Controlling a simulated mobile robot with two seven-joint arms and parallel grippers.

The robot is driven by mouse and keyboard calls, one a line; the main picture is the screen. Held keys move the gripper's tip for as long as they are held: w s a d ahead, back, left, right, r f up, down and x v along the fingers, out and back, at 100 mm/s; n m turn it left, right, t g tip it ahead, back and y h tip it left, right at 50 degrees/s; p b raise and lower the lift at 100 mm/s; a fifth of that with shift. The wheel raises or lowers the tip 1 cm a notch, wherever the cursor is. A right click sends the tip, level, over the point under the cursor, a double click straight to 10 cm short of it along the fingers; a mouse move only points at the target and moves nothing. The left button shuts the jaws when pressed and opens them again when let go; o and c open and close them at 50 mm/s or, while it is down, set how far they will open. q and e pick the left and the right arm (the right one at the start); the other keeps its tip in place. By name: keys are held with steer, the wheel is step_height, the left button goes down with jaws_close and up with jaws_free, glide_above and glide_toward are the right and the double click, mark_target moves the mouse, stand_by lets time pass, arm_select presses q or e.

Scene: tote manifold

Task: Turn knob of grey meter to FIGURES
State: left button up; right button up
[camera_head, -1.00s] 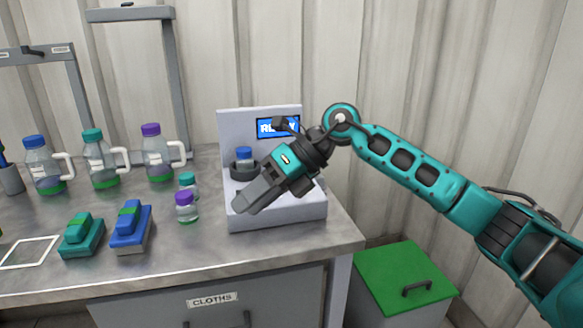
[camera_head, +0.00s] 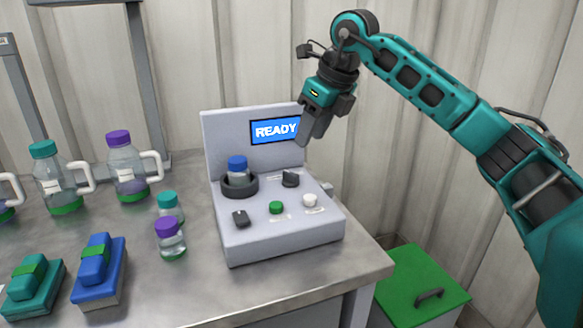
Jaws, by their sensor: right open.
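The grey meter (camera_head: 285,235) stands at the table's right end, its blue screen (camera_head: 275,130) reading READY. On its sloped top are a dark knob (camera_head: 290,179) at the back right, a dark rocker-like control (camera_head: 240,218) at the front left, a green button (camera_head: 276,207) and a white button (camera_head: 309,200). A small blue-capped bottle (camera_head: 238,168) sits in the meter's dark round holder (camera_head: 240,188). The labels by the controls are too small to read. My right gripper (camera_head: 308,138) is open and empty, pointing down above and behind the dark knob, apart from it. My left gripper is not in view.
Two small bottles, teal-capped (camera_head: 168,207) and purple-capped (camera_head: 170,240), stand left of the meter. Handled bottles (camera_head: 128,170) stand behind them. A blue block-shaped item (camera_head: 98,270) and a teal one (camera_head: 34,288) lie front left. A green-lidded bin (camera_head: 420,285) stands right of the table.

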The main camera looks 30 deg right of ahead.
mark_target(293, 174)
steer(key=b+x, duration=0.1)
steer(key=x, duration=0.9)
steer(key=shift+w+a+f, duration=0.1)
steer(key=shift+a+f, duration=0.05)
steer(key=shift+f, duration=0.25)
steer(key=shift+c, duration=0.4)
jaws_close()
